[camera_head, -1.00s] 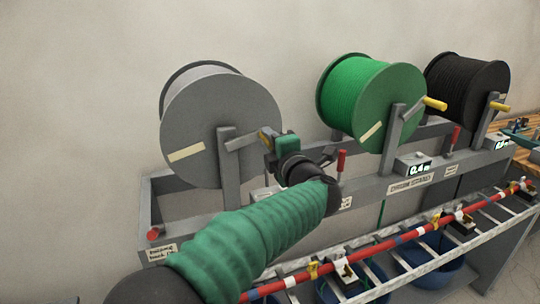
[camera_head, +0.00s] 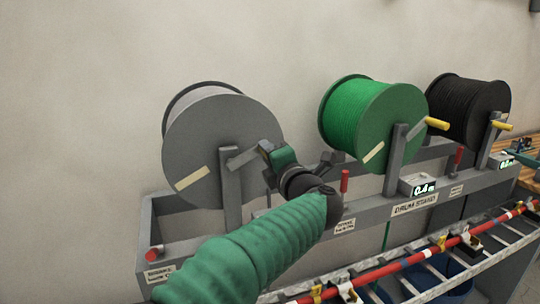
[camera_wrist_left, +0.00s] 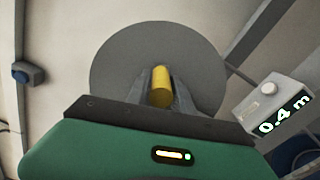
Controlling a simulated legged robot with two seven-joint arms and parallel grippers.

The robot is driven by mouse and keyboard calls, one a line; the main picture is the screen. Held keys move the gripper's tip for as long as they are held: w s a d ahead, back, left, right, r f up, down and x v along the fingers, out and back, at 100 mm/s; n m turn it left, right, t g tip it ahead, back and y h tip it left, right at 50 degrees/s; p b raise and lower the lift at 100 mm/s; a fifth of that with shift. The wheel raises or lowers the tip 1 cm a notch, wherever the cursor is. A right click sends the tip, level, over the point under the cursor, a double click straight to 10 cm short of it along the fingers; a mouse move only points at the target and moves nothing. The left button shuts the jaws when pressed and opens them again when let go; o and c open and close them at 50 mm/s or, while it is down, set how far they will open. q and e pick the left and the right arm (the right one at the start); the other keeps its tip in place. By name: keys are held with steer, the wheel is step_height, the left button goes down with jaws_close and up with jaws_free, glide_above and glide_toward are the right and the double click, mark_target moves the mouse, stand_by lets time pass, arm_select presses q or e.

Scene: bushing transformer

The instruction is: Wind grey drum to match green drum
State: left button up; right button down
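The grey drum (camera_head: 222,140) stands at the left of the drum stand, with a pale strip of tape (camera_head: 192,178) on its face. My left gripper (camera_head: 268,152) is at the end of its crank arm (camera_head: 243,158). In the left wrist view, the drum's yellow crank handle (camera_wrist_left: 161,86) sits between the two close-set fingers, which look shut on it. A counter box (camera_wrist_left: 283,106) beside this drum reads 0.4 m. The green drum (camera_head: 372,120) has a yellow handle (camera_head: 437,123) and a counter (camera_head: 422,189) reading 0.4 m. My right gripper is not in view.
A black drum (camera_head: 470,105) with its own crank stands at the far right. A red lever (camera_head: 344,181) rises from the stand (camera_head: 375,214) just right of my left gripper. A red cable (camera_head: 415,258) runs over a rack in front. The wall is behind.

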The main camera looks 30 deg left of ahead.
arm_select(q)
steer(key=o, duration=0.3)
steer(key=shift+s+r, duration=0.1)
steer(key=shift+s, duration=0.15)
steer(key=shift+w, duration=0.1)
steer(key=shift+d, duration=0.15)
steer(key=shift+s+d, duration=0.2)
steer(key=shift+d, duration=0.05)
steer(key=b+v, duration=0.1)
steer(key=v, duration=1.5)
steer(key=shift+s+b, duration=0.1)
steer(key=shift+b, duration=0.2)
